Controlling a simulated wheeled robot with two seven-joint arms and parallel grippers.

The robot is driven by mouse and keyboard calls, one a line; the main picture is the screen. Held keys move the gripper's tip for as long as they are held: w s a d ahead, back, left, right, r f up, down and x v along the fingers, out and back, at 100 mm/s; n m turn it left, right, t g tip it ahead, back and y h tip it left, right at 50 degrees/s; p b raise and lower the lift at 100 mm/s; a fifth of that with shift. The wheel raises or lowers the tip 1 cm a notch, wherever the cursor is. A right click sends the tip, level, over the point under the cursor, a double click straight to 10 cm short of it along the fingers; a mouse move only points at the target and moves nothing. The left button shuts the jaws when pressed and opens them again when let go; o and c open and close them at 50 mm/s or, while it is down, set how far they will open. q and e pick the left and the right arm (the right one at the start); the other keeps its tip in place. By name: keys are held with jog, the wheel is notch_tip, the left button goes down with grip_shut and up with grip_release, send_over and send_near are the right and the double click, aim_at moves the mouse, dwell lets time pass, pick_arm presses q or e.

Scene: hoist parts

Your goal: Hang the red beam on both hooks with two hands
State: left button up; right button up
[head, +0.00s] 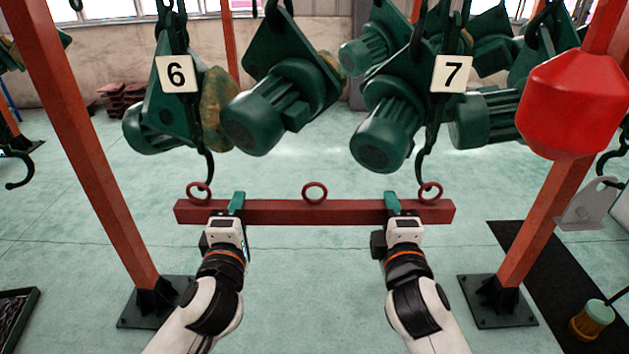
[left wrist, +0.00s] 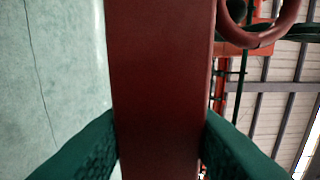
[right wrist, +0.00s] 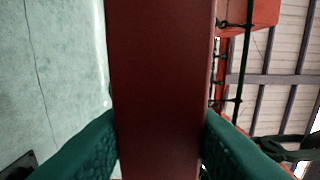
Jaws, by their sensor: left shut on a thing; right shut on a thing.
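The red beam (head: 314,212) is level, held off the floor by both grippers. It has three rings on top: a left ring (head: 199,193), a middle ring (head: 315,193) and a right ring (head: 430,193). My left gripper (head: 236,203) is shut on the beam right of the left ring; the beam fills its jaws in the left wrist view (left wrist: 160,90). My right gripper (head: 392,204) is shut on it left of the right ring. The left hook (head: 208,165) and right hook (head: 421,168) hang down at the end rings. I cannot tell whether their tips pass through the rings.
Green hoists with number plates 6 (head: 177,74) and 7 (head: 452,74) hang above the beam. Orange posts stand at left (head: 95,150) and right (head: 548,200). A red weight-like block (head: 575,100) hangs at upper right. The floor under the beam is clear.

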pick_arm(q)
jog(key=shift+r, duration=0.1)
pick_arm(e)
jog(key=shift+r, duration=0.1)
